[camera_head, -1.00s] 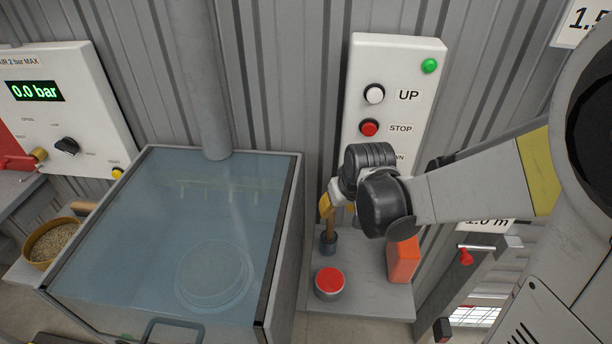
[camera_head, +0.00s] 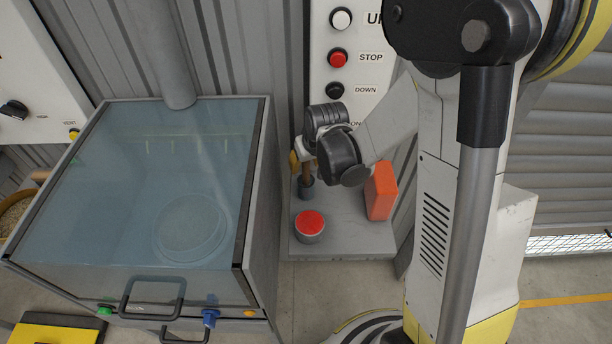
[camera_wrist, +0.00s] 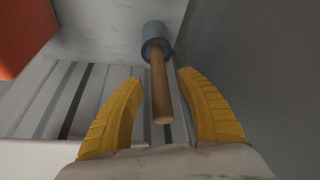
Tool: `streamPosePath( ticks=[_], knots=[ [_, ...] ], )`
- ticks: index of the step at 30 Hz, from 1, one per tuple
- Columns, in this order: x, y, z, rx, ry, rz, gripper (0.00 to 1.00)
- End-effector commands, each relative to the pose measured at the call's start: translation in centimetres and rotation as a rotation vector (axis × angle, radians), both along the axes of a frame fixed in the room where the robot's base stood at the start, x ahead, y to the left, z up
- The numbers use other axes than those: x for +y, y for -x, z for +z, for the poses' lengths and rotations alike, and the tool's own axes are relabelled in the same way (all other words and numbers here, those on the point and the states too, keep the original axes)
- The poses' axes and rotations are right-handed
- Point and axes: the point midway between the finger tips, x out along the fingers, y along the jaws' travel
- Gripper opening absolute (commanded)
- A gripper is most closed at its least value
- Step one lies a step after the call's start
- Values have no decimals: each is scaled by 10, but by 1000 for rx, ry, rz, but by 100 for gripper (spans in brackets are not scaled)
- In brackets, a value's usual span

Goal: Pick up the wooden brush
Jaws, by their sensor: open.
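The wooden brush (camera_head: 308,172) stands upright on the grey shelf, its lower end at a blue-grey cylinder (camera_head: 305,188). I cannot tell whether that cylinder is the brush's head or a holder. In the wrist view the wooden handle (camera_wrist: 159,92) runs between the two yellow fingers, with the cylinder (camera_wrist: 156,42) beyond the fingertips. My gripper (camera_wrist: 161,76) is open around the handle, with a gap on both sides. In the head view one yellow finger of my gripper (camera_head: 296,162) shows beside the handle; my wrist hides the rest.
A glass-lidded cabinet (camera_head: 150,180) stands to the left. A button panel (camera_head: 350,65) is on the wall behind.

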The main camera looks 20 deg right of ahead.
Motion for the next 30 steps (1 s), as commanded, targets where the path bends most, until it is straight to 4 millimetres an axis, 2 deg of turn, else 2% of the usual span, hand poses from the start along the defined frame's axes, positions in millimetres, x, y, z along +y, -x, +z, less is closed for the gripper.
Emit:
streamPosePath(
  ticks=[2,6,21,26,30],
  knots=[
    [0,0,0,0,0,0,43],
    [0,0,1,0,0,0,0],
    [0,1,4,0,0,0,0],
    [1,4,18,0,-1,0,0],
    [0,5,42,0,-1,0,0]
  ],
)
